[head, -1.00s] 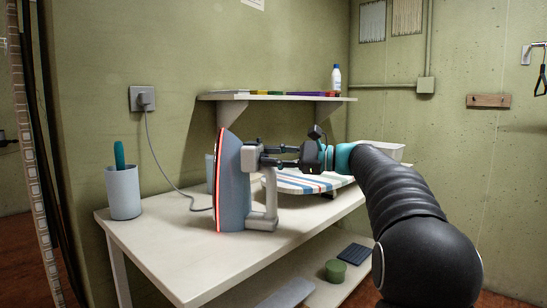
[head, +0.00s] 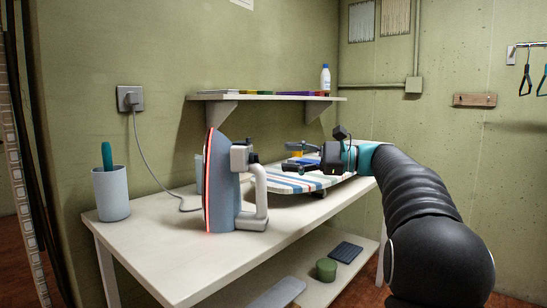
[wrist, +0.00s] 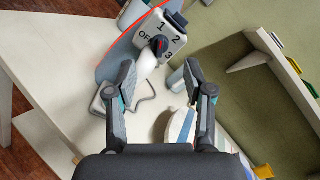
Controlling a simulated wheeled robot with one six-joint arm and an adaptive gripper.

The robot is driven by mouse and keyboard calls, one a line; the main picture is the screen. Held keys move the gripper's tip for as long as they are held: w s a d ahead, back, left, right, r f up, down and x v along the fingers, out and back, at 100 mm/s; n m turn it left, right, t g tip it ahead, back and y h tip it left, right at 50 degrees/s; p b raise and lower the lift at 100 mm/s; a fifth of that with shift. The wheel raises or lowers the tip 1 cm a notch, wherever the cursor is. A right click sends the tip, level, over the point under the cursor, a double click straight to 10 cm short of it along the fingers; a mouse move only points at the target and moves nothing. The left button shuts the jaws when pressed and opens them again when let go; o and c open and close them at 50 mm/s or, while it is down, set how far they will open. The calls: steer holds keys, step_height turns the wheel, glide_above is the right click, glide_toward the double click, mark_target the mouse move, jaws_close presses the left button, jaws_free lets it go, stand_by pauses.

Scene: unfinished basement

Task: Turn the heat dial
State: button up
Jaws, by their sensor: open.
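The grey-blue iron (head: 221,190) stands upright on its heel on the white table, with a red-lit edge along its soleplate. Its heat dial (wrist: 160,46) is a dark knob with a red mark, on a light panel marked OFF, 1, 2 and 3. The red mark is too small for me to tell which setting it points at. In the head view the dial (head: 254,158) faces right, toward my gripper (head: 290,155). My gripper is open and empty, apart from the dial. In the wrist view the fingers (wrist: 159,70) spread either side below the dial.
A striped ironing board (head: 300,182) lies behind and below my gripper. A cup (head: 111,194) stands at the table's left; the cord (head: 155,165) runs to a wall socket (head: 130,98). A shelf (head: 270,98) hangs above. The table front (head: 165,255) is clear.

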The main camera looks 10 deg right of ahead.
steer(key=shift+v, duration=2.15)
